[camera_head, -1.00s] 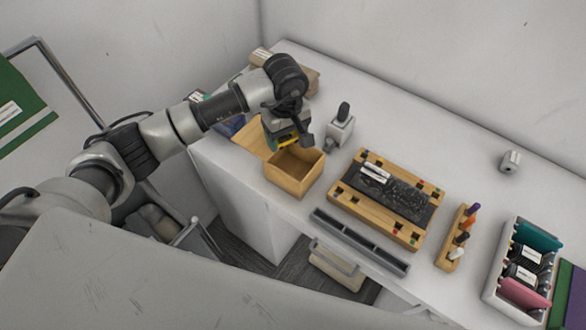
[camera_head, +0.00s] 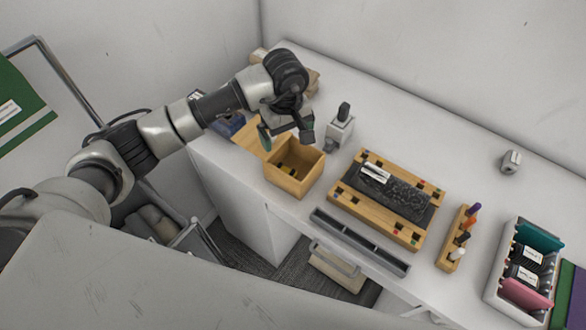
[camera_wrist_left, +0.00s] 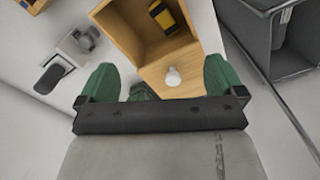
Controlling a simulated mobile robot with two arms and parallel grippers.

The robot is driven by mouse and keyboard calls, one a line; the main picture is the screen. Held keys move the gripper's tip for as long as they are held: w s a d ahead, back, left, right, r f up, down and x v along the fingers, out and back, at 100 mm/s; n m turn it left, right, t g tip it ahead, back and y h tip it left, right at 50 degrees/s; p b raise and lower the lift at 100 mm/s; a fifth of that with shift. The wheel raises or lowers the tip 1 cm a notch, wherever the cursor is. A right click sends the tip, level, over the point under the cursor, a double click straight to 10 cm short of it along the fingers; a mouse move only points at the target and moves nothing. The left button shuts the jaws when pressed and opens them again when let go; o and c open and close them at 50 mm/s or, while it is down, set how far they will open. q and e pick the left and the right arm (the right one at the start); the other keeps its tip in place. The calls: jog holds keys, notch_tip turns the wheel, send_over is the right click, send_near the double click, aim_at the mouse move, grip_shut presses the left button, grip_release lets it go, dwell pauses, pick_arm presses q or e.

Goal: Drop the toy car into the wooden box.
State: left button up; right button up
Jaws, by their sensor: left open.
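The wooden box (camera_head: 288,181) stands open at the table's left front edge; it also shows at the top of the left wrist view (camera_wrist_left: 128,28). The toy car (camera_wrist_left: 163,18), yellow and black, lies inside the box against its floor. In the head view only small yellow and dark patches of the car (camera_head: 291,171) show. My left gripper (camera_head: 286,136) is above the box's back side, with its green fingers spread apart and nothing between them. The gripper also shows open in the left wrist view (camera_wrist_left: 160,80). My right gripper is out of view.
A grey stand with a black top (camera_head: 342,125) is just right of the gripper. Further right are a wooden board (camera_head: 405,232), a marker holder (camera_head: 447,250) and a white bin (camera_head: 492,293).

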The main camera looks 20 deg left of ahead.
pick_arm(q)
notch_tip(320, 180, up, 10)
jog(key=b, duration=0.3)
jog(key=shift+f, duration=0.25)
